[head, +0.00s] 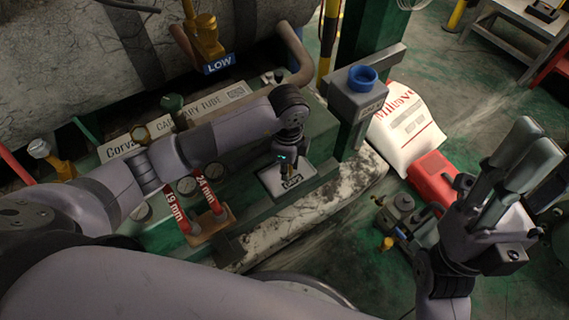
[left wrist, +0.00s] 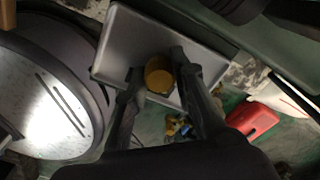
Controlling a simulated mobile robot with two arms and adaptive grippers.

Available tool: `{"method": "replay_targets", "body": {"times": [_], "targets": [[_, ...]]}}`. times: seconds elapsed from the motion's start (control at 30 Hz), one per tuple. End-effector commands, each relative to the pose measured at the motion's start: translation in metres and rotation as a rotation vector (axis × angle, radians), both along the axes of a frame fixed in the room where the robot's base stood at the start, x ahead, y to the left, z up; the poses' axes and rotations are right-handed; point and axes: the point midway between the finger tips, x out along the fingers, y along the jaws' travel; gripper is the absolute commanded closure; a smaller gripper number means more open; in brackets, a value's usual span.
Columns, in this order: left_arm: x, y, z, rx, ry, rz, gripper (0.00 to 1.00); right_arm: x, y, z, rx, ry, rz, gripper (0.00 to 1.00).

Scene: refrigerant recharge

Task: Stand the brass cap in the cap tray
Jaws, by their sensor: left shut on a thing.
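The brass cap (left wrist: 159,75) is round and yellow-gold. In the left wrist view it sits between the two fingertips of my left gripper (left wrist: 157,70), which is shut on it. The cap tray (left wrist: 122,40) is a shallow grey square tray with a raised rim, directly behind the cap in that view. In the head view my left gripper (head: 287,170) points down over the tray (head: 268,181); gripper and arm mostly hide the cap there. I cannot tell whether the cap touches the tray floor. My right gripper (head: 514,165) is raised at the right, away from the tray, its opening unclear.
Red-handled tools marked 19 mm (head: 176,212) and 24 mm (head: 211,190) stand left of the tray. A white bag (head: 408,128) and red box (head: 434,178) lie to the right.

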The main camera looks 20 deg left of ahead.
Motion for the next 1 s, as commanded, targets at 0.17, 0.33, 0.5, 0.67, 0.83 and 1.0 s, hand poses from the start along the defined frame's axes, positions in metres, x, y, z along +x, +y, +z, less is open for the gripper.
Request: {"method": "replay_targets", "body": {"times": [0.17, 0.33, 0.5, 0.67, 0.83, 1.0], "targets": [[0.0, 0.0, 0.0, 0.0, -0.001, 0.0, 1.0, -0.001, 0.0, 0.0, 0.002, -0.006, 0.001, 0.6], [0.0, 0.0, -0.002, 0.0, 0.0, 0.0, 1.0, -0.001, 0.0, 0.0, 0.002, -0.005, 0.0, 0.6], [0.0, 0.0, -0.003, 0.0, -0.001, 0.0, 0.7, -0.001, 0.0, 0.0, 0.001, -0.004, 0.0, 0.6], [0.0, 0.0, -0.003, 0.0, -0.001, 0.0, 0.68, -0.001, 0.0, 0.0, 0.001, -0.004, 0.001, 0.6], [0.0, 0.0, -0.002, 0.0, -0.001, 0.0, 0.68, -0.001, 0.0, 0.0, 0.001, -0.003, 0.001, 0.6], [0.003, 0.004, 0.005, 0.001, -0.001, 0.001, 0.68, 0.01, 0.002, 0.001, -0.016, 0.049, -0.004, 0.6]]}}
